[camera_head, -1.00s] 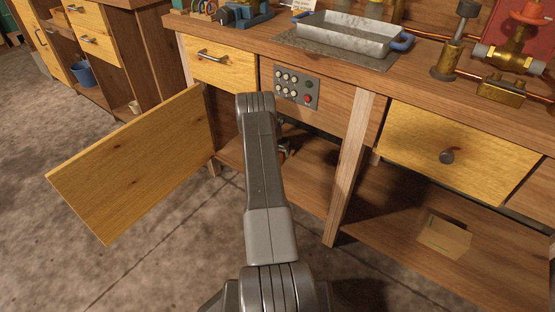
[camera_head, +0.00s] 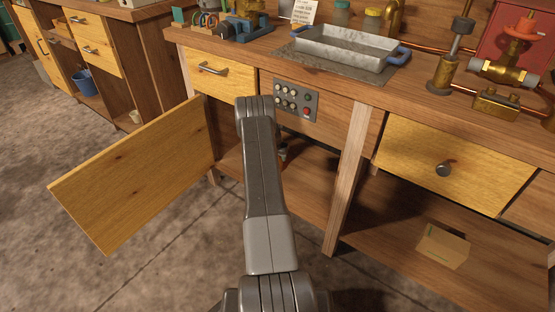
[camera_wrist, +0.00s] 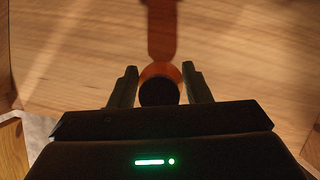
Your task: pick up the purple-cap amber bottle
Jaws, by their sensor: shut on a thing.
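An amber bottle (camera_wrist: 159,91) with a dark round cap shows end-on in the wrist view; the cap is too dark to tell purple. My gripper (camera_wrist: 159,70) is shut on it, with one dark finger on each side. A reddish-brown streak, perhaps its shadow or tinted light, runs from it up the wooden surface. I cannot tell whether the bottle touches that surface. In the head view my arm reaches toward the open cupboard under the bench and hides most of the gripper and the bottle.
The yellow cupboard door (camera_head: 135,180) stands open on the left. A wooden post (camera_head: 348,180) bounds the opening on the right, below a button panel (camera_head: 295,99). A metal tray (camera_head: 345,47) sits on the benchtop. A small cardboard box (camera_head: 443,246) lies on the right lower shelf.

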